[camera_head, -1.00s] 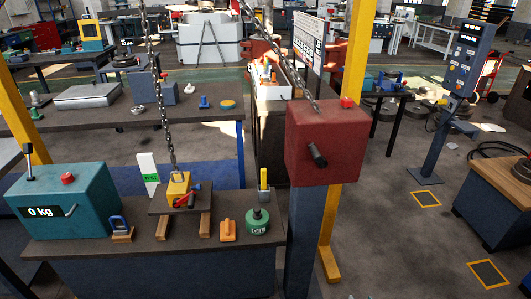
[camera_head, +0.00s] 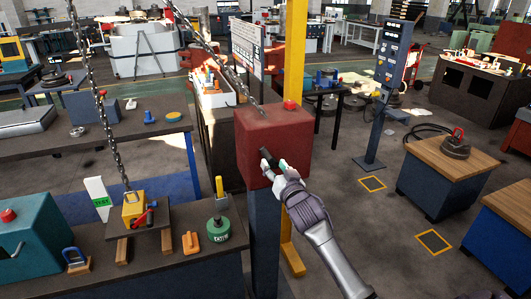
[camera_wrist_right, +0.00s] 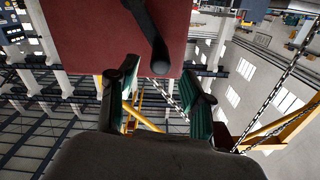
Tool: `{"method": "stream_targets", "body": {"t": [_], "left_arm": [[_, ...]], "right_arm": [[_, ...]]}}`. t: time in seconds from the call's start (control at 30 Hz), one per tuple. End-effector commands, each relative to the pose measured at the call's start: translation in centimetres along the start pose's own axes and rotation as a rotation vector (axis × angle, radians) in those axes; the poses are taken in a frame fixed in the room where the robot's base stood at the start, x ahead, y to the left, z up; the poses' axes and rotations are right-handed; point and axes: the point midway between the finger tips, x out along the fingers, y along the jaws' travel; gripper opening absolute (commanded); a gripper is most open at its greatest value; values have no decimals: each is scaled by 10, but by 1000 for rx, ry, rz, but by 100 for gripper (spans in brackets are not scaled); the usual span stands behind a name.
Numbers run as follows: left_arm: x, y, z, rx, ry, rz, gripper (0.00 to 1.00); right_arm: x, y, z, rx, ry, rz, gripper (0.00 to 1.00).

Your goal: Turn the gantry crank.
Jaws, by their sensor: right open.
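The gantry crank is a black handle (camera_head: 268,157) on the front face of a red box (camera_head: 262,132) on a dark blue post. In the right wrist view the crank (camera_wrist_right: 150,38) hangs across the red box (camera_wrist_right: 90,35). My right gripper (camera_head: 277,168) is at the crank in the head view and hides part of it. In the right wrist view its two green-padded fingers (camera_wrist_right: 162,98) are apart, with nothing between them. The crank's knob end is just beyond the fingertips. Contact cannot be told. My left gripper is out of view.
A chain (camera_head: 95,100) hangs to a yellow block (camera_head: 134,211) on the front bench (camera_head: 165,265). A green weight (camera_head: 217,232) stands near the post. A yellow column (camera_head: 296,60) rises behind the box. Open floor lies to the right, before a wooden-topped cabinet (camera_head: 440,165).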

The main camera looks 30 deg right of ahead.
Motion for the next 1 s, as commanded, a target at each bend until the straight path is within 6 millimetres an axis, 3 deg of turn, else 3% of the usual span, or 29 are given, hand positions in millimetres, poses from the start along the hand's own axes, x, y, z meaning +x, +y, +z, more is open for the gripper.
{"method": "stream_targets", "body": {"t": [0.1,0.3,0.5,0.77,1.0], "left_arm": [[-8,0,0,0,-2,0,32],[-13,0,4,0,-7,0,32],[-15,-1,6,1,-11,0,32],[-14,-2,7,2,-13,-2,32],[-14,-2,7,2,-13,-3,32]], "right_arm": [[26,0,-3,-1,-1,2,50],[55,0,-1,0,-1,1,50],[66,0,0,-1,-1,0,50],[67,0,1,-1,-1,0,50],[67,0,1,-1,-1,0,13]]}}
